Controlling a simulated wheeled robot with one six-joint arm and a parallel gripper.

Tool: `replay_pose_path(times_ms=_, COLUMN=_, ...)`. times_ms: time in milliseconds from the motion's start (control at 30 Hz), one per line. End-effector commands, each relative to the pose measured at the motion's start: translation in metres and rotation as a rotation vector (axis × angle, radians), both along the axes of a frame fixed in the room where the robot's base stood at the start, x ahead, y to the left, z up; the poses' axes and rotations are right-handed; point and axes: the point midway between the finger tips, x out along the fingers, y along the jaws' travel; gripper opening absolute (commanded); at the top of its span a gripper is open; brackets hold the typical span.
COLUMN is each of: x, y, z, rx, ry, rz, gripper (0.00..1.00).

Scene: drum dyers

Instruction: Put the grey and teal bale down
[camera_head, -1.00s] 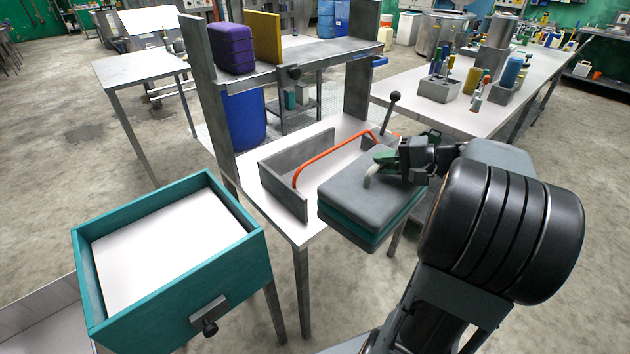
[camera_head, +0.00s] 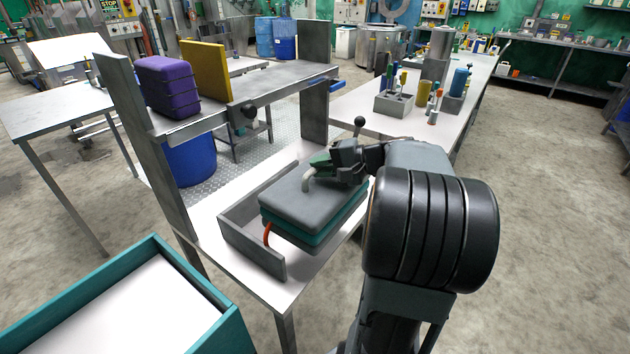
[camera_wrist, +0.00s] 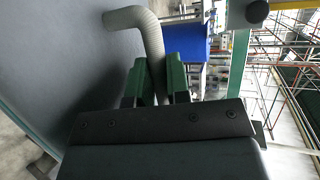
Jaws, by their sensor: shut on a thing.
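The grey and teal bale (camera_head: 315,203) hangs in my gripper (camera_head: 321,166) in the head view. My gripper is shut on the bale's pale curved handle (camera_head: 309,183). The bale is over the white bench top (camera_head: 222,229), above the low grey-walled tray (camera_head: 247,248), and covers much of it. I cannot tell whether its underside touches anything. In the wrist view the handle (camera_wrist: 147,32) passes between the green fingers of my gripper (camera_wrist: 155,85), beside the bale's grey face (camera_wrist: 55,60).
An orange-red bar (camera_head: 267,235) shows below the bale's left end. A shelf (camera_head: 260,85) with a purple bale (camera_head: 168,86) and a yellow board (camera_head: 206,68) stands behind. A lever with a black knob (camera_head: 359,122) rises behind my gripper. A teal-rimmed box (camera_head: 150,300) is at lower left.

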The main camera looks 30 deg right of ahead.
Motion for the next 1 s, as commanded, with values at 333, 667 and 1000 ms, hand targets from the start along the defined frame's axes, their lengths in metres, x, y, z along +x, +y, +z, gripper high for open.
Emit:
replay_pose_path(times_ms=333, x=0.065, y=0.028, z=-0.029, rx=0.001, ry=-0.004, rz=0.007, gripper=0.0)
replay_pose_path(times_ms=667, x=0.093, y=0.038, z=-0.068, rx=0.002, ry=-0.006, rz=0.001, gripper=0.0)
replay_pose_path(times_ms=1000, x=0.103, y=0.041, z=-0.081, rx=0.002, ry=-0.005, rz=0.0, gripper=0.0)
